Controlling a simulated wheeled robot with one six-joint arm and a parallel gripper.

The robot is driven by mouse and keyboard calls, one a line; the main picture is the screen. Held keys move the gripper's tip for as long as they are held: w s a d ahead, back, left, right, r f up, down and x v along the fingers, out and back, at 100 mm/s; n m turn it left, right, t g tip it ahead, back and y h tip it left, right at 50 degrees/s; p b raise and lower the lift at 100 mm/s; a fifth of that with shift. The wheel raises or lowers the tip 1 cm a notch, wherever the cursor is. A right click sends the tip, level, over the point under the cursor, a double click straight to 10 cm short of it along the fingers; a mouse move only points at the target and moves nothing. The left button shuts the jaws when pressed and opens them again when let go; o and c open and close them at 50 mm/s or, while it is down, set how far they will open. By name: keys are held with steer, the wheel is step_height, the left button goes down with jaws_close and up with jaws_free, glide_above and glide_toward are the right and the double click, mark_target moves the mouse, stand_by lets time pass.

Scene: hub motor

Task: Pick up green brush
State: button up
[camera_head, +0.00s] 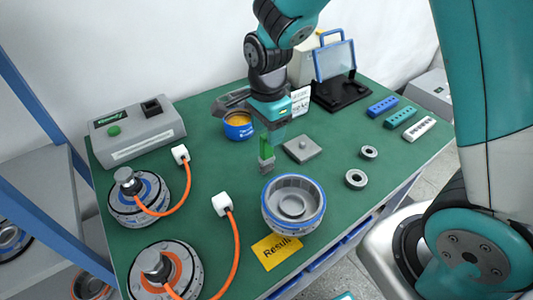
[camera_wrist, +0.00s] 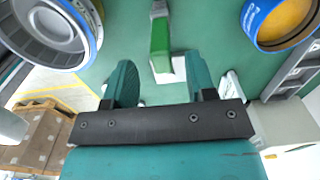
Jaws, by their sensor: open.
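The green brush (camera_head: 266,148) is below my gripper in the head view, on the green table, with a grey lower end. In the wrist view the green brush (camera_wrist: 160,38) shows ahead of the fingers, near the middle, with a grey end at the top. My gripper (camera_wrist: 162,82) is open, its two teal fingers spread to either side of the brush's line. In the head view my gripper (camera_head: 269,122) points down over the brush and partly hides its upper end. I cannot tell whether the fingers touch it.
A blue can with orange contents (camera_head: 238,132) stands close on the left. A grey square plate (camera_head: 302,149) lies on the right. A round blue-rimmed housing (camera_head: 293,227) is in front. Motors with orange cables (camera_head: 138,210) are at the left. A yellow label (camera_head: 276,252) lies near the front edge.

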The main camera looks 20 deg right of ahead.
mark_target(265, 146)
steer(key=f, duration=0.5)
steer(key=shift+a+f, duration=0.2)
steer(key=shift+a, duration=0.05)
steer(key=c, duration=0.9)
